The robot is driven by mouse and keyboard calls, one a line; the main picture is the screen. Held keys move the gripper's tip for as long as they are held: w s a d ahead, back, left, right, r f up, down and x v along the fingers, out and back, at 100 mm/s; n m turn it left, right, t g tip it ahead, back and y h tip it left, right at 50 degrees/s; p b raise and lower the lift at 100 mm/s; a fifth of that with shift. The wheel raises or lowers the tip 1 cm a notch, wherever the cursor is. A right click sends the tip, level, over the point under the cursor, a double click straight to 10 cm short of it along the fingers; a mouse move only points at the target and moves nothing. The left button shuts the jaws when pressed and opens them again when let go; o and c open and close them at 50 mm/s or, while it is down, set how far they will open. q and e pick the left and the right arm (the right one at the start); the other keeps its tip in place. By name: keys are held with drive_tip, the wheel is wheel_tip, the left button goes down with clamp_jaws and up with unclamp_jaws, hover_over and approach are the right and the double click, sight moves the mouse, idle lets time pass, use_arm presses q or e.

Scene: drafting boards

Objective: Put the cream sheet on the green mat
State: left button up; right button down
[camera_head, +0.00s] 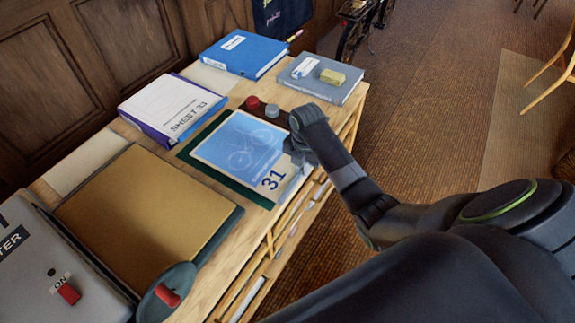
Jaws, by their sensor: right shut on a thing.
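The sheet (226,152), with a blue bicycle picture and a pale cream strip printed 31, lies over the dark green mat (245,190). The mat's border shows along the sheet's left and lower edges. My right gripper (297,154) is at the sheet's right edge, shut on it, and its fingers hide that edge. Whether the sheet is flat on the mat or slightly raised at that edge, I cannot tell. My left gripper is not in view.
A red and a grey knob (253,102) sit on a dark strip behind the mat. A white binder (165,105), blue binder (240,52) and grey-blue book (318,80) with a yellow block are beyond. A tan board (145,215) and grey machine (50,265) fill the near left.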

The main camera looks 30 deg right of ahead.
sight(289, 167)
drive_tip(key=w+a, duration=0.1)
drive_tip(key=w, duration=0.1)
drive_tip(key=w+a, duration=0.1)
drive_tip(key=w, duration=0.1)
drive_tip(key=shift+a, duration=0.15)
drive_tip(key=shift+f, duration=0.35)
drive_tip(key=shift+w+f, duration=0.1)
drive_tip(key=shift+f, duration=1.3)
drive_tip(key=c, duration=1.4)
unclamp_jaws()
drive_tip(key=shift+c, duration=0.2)
